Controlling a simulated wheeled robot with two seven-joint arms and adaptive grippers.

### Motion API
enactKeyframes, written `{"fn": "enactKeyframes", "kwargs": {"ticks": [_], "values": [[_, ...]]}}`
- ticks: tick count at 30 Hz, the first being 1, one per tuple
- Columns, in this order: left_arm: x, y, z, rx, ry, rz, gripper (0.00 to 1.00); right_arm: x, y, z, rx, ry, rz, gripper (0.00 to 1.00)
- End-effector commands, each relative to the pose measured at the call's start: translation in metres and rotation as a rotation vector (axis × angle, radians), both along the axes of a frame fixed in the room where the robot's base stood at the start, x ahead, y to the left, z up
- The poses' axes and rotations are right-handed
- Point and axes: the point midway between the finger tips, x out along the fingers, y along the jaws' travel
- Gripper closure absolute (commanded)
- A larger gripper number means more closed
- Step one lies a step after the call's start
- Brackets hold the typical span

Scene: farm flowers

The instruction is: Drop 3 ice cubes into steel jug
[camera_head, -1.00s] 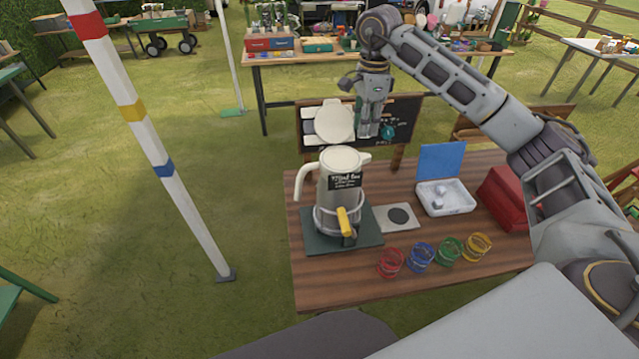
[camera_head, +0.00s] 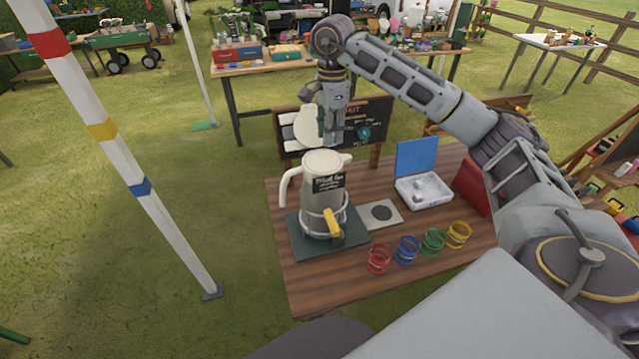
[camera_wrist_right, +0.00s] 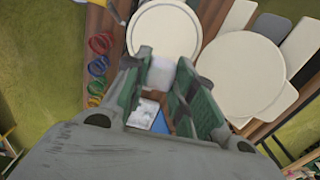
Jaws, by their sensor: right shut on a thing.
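My right gripper (camera_head: 329,139) hangs over the jug, fingers pointing down. In the wrist view its green-padded fingers (camera_wrist_right: 161,88) are shut on a whitish ice cube (camera_wrist_right: 161,72). A white box (camera_head: 407,194) with a raised blue lid stands to the jug's right, with pale ice inside. My left gripper is not in view.
Red (camera_head: 379,259), blue (camera_head: 407,250), green (camera_head: 433,241) and yellow (camera_head: 459,234) wire rings stand along the table's front. A chalkboard (camera_head: 370,113) stands behind; a striped pole (camera_head: 119,150) stands left.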

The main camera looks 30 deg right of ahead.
Motion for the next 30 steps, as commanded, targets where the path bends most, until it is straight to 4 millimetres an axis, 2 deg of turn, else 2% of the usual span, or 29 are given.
{"fn": "enactKeyframes", "kwargs": {"ticks": [11,30], "values": [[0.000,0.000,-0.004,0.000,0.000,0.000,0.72,0.000,0.000,-0.006,0.000,0.000,0.000,0.88],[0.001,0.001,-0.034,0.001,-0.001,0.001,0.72,0.000,0.000,-0.050,-0.001,0.000,0.000,0.88]]}}
